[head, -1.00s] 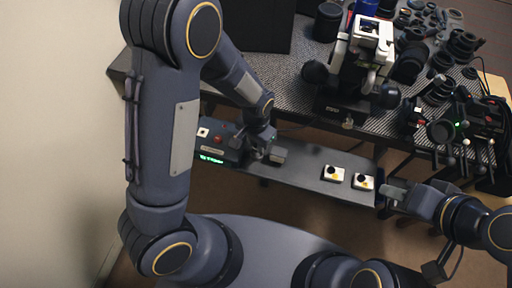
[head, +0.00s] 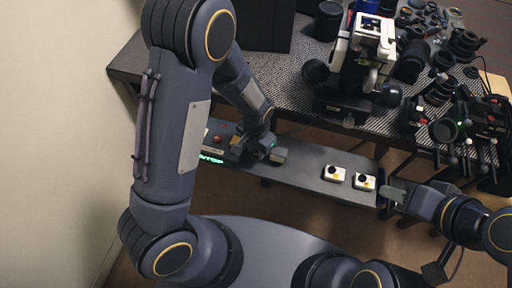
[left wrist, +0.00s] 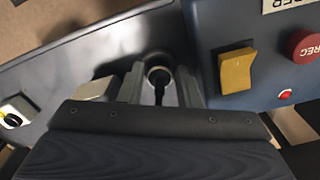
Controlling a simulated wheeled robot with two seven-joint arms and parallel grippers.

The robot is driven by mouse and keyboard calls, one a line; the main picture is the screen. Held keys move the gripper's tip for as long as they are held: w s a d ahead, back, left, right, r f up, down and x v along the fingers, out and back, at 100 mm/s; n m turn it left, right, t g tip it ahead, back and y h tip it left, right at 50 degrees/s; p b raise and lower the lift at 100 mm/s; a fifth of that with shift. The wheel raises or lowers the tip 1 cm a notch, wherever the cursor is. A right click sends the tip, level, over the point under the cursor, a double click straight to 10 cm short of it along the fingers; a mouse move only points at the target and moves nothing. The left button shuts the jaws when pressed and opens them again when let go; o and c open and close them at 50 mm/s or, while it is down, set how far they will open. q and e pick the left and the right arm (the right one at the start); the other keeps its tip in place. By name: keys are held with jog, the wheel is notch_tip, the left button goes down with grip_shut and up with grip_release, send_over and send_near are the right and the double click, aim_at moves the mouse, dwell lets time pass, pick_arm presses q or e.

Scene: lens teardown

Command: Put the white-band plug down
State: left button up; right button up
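A dark round plug with a pale band (left wrist: 158,74) and a black cable shows in the left wrist view, between the two fingers of my left gripper (left wrist: 158,88). The fingers look apart, with narrow gaps on both sides of the plug. The plug's lower end is hard to make out. In the head view my left gripper (head: 266,150) is low over the narrow grey shelf, beside the control box, and the plug is too small or hidden to tell there. My right gripper (head: 395,193) is at the shelf's right end; its finger gap is not clear.
The control box (left wrist: 240,100) with a yellow switch (left wrist: 236,70) and red button (left wrist: 306,46) stands close to the right finger. Two white modules (head: 334,174) sit on the shelf (head: 305,168). The bench behind is crowded.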

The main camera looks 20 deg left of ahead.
aim_at(256, 151)
pick_arm(q)
jog(key=shift+r, duration=0.15)
jog(key=shift+r+p, duration=0.3)
jog(key=shift+p, duration=0.15)
notch_tip(256, 151, up, 12)
jog(key=f+p, duration=0.1)
jog(key=p, duration=0.1)
jog(key=s+a+r+n+t+h, duration=0.2)
jog(key=s+a+r+n, duration=0.1)
jog(key=s+r, duration=0.4)
jog(key=s+a+r+n+t+h, duration=0.1)
jog(key=s+a+r+n+t, duration=0.2)
jog(key=s+a+r, duration=0.3)
jog(key=s+r, duration=0.1)
jog(key=s, duration=0.2)
jog(key=shift+r+t+h, duration=0.3)
jog(key=shift+r+h, duration=0.05)
jog(key=shift+h, duration=0.05)
